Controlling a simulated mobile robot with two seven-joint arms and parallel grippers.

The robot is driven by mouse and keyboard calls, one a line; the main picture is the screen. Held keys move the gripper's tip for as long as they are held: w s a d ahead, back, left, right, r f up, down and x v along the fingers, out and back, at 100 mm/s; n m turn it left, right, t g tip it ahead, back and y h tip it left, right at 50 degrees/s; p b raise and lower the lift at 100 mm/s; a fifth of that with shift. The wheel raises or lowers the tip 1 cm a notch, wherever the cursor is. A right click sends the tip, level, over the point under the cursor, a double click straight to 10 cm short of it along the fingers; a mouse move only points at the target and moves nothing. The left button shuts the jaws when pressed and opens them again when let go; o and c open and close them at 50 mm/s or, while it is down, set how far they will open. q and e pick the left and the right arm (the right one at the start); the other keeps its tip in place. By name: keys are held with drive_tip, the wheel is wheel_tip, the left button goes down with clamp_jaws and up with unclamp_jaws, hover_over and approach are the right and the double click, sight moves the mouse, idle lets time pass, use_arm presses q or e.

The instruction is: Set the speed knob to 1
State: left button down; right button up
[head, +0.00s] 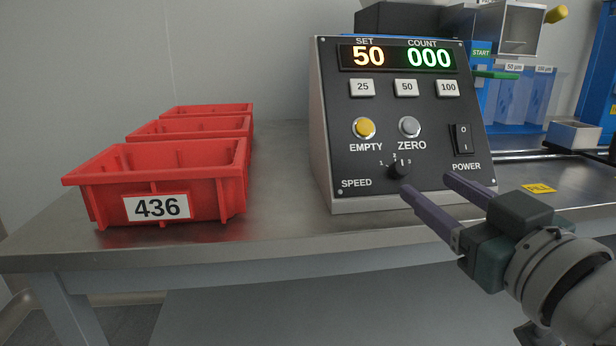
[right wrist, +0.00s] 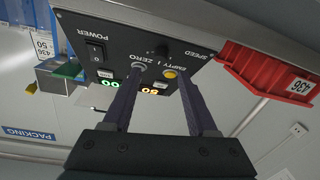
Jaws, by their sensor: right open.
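The speed knob (head: 398,171) is a small black dial low on the sloped dark panel (head: 340,110) of the counting machine, right of the SPEED label. Marks 1, 2 and 3 arc above it; its pointer is too small to read surely. The knob also shows in the upside-down right wrist view (right wrist: 160,48). My right gripper (head: 427,184) is open and empty, its two purple fingers reaching toward the panel from the lower right. The fingertips are close to the knob in the head view, but the knob is not visibly held. My left gripper is not in view.
The panel shows SET 50 and COUNT 000. The yellow EMPTY button (head: 364,128), grey ZERO button (head: 409,126) and POWER switch (head: 461,139) sit above the knob. Red bins (head: 100,192) stand in a row at left. Bare metal table (head: 275,222) lies between.

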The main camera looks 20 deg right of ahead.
sight(403, 168)
drive_tip(key=w, duration=0.4)
drive_tip(key=w+d+b, duration=0.1)
drive_tip(key=shift+w, duration=0.4)
drive_tip(key=shift+c, duration=0.3)
clamp_jaws()
